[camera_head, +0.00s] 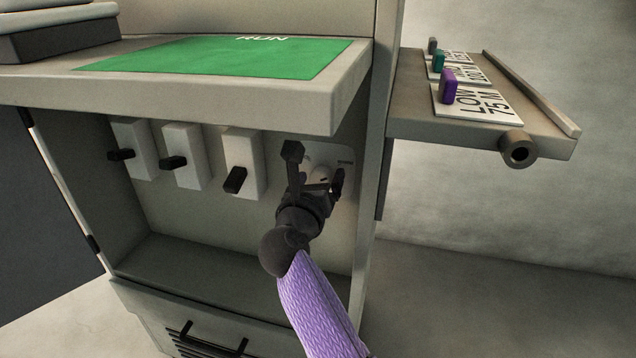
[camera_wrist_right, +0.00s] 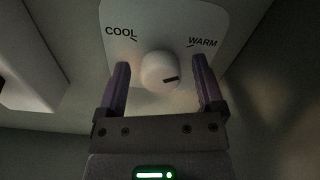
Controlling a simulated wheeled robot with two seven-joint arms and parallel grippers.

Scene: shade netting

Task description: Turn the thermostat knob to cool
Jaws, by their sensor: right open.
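The thermostat knob (camera_wrist_right: 160,70) is a round white knob with a dark mark on its face. It sits on a white plate (camera_wrist_right: 178,20) lettered COOL at the left and WARM at the right. The dark mark is on the knob's right side, towards WARM. My right gripper (camera_wrist_right: 163,85) is open, with one finger on each side of the knob and gaps showing between. In the head view my right gripper (camera_head: 316,166) is in front of the plate and hides much of the knob. My left gripper is not in view.
Three white switch boxes with dark levers, the nearest a switch box (camera_head: 245,155), line the recess wall left of my gripper. A counter with a green RUN panel (camera_head: 220,58) overhangs the recess. A side shelf (camera_head: 470,130) with labelled tabs juts out at the right.

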